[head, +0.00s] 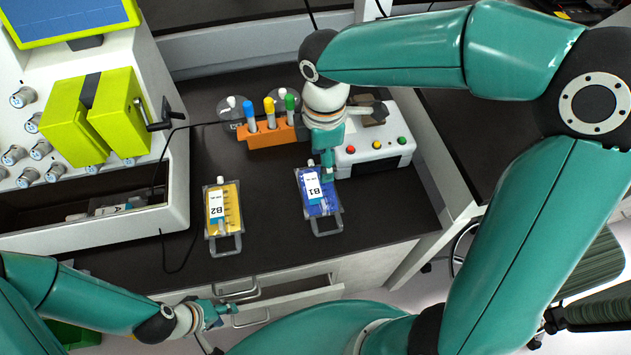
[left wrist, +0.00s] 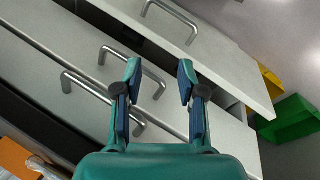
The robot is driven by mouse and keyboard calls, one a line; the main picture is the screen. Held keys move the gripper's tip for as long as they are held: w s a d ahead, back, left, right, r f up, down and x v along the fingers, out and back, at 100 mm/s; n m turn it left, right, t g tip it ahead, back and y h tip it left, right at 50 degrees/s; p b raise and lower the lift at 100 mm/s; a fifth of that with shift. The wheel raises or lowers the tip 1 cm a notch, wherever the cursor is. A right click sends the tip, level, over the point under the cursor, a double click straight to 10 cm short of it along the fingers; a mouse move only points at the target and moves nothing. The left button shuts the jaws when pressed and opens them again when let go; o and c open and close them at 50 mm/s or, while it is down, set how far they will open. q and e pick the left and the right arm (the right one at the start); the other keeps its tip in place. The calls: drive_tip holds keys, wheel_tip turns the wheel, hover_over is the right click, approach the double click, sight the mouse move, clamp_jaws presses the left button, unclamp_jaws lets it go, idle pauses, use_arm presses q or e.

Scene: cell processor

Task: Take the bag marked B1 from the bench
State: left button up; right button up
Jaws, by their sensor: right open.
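The bag marked B1 (head: 319,195), blue with a white label and a grey frame with a handle, lies on the dark bench (head: 275,180). My right gripper (head: 328,172) is at the top edge of this bag, pointing down. Its fingers are small in the head view, and I cannot tell whether they touch the bag. My left gripper (head: 228,311) is low in front of the bench by the drawers. In the left wrist view its two fingers (left wrist: 160,85) are apart with nothing between them.
A yellow bag marked B2 (head: 223,212) lies left of B1. An orange rack (head: 268,135) with coloured tubes and a white box with buttons (head: 375,152) stand behind. A white machine (head: 165,190) is at left. Drawers with handles (left wrist: 85,85) and a green bin (left wrist: 288,118) show in the left wrist view.

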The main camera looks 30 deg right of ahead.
hover_over(323, 203)
wheel_tip(323, 203, down, 10)
drive_tip(key=shift+d+f, duration=0.15)
drive_tip(key=shift+f, duration=3.05)
drive_tip(key=shift+r, duration=0.1)
clamp_jaws()
